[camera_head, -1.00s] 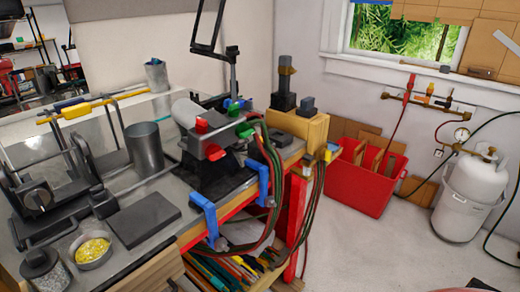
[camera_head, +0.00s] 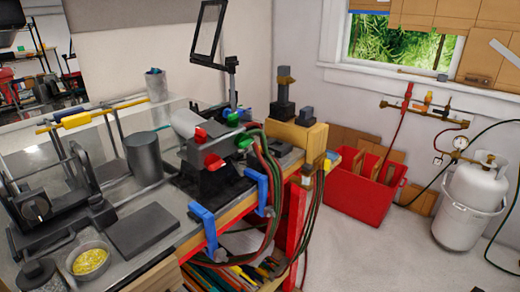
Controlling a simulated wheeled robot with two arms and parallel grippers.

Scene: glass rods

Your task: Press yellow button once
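No yellow button can be made out for sure in the head view. Yellow parts that show are a yellow block (camera_head: 76,119) on a rail at the bench's left and a small yellow and blue piece (camera_head: 328,164) at the front of a tan box (camera_head: 298,134). A dark torch-like device (camera_head: 205,165) with red and green knobs stands on the bench between them. Neither of my grippers is in view.
The workbench also bears a grey metal cup (camera_head: 144,160), a dark flat plate (camera_head: 142,229) and a bowl (camera_head: 90,260) of yellow bits. Blue clamps (camera_head: 205,226) grip its front edge. A red crate (camera_head: 362,190) and white gas tank (camera_head: 470,200) stand on the floor; floor is clear at lower right.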

